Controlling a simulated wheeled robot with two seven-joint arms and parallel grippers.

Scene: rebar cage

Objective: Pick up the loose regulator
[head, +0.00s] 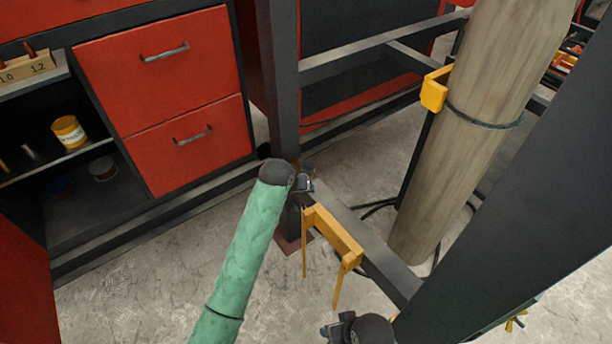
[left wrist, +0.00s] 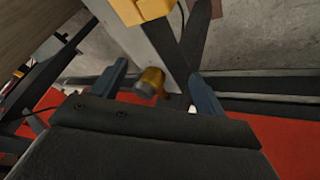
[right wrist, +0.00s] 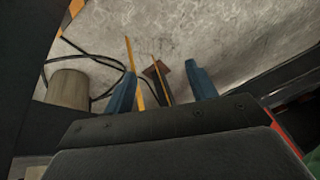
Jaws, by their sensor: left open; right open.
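A small brass-yellow part with a grey round end, which looks like the loose regulator (left wrist: 150,82), shows in the left wrist view beside a pale grey beam. It appears between the spread blue fingers of my left gripper (left wrist: 160,74); the depth gap is unclear. In the head view my left gripper (head: 305,185) is near the dark post, and the regulator is not clearly visible, perhaps hidden by my wrist. My right gripper (head: 330,330) is low at the bottom edge. In the right wrist view my right gripper (right wrist: 162,74) is open, with no regulator visible between its fingers.
A yellow bracket (head: 335,238) sits on the grey rail below my left gripper. A tall wood-coloured cylinder (head: 490,90) stands strapped at right. A dark post (head: 285,80) rises behind my left wrist. Red drawers (head: 155,60) are at left. Black cables lie on the floor.

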